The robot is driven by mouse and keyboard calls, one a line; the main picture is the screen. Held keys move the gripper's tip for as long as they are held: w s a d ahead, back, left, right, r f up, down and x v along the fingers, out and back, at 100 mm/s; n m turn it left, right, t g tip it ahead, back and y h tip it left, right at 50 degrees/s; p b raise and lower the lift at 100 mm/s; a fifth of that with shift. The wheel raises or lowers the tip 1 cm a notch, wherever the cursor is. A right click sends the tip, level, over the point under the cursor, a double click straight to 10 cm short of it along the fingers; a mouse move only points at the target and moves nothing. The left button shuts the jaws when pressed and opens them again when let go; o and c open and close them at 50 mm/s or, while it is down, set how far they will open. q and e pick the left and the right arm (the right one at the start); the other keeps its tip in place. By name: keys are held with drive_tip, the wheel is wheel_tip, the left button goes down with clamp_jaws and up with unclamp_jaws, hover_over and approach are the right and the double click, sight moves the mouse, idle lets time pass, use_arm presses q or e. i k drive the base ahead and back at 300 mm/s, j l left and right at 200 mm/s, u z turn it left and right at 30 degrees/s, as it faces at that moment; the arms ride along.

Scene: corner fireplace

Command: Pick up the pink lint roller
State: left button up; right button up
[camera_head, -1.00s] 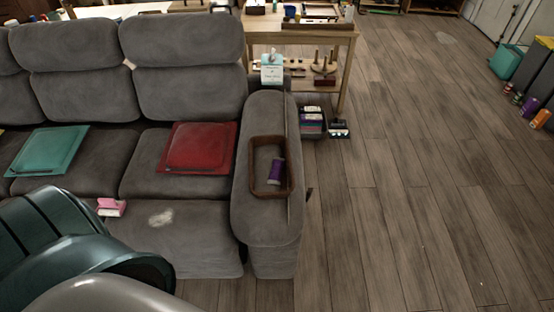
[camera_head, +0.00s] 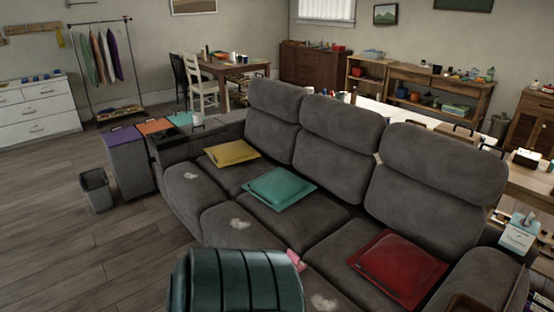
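The pink lint roller (camera_head: 295,259) lies on the grey sofa's seat at the lower middle. Only a small pink part shows, because a dark ribbed shape close to the camera covers the rest. The grey sofa (camera_head: 336,229) runs across the middle of the view. Neither of my grippers is in view, so I cannot see where they are relative to the lint roller.
Yellow (camera_head: 232,152), teal (camera_head: 279,188) and red (camera_head: 398,266) cushions lie on the sofa. Pale patches mark its seats. A grey bin (camera_head: 97,190) and a purple-topped bin (camera_head: 128,160) stand left of it. The wooden floor (camera_head: 50,220) at left is clear.

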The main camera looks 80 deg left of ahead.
sight(298, 264)
drive_tip(key=u, duration=2.3)
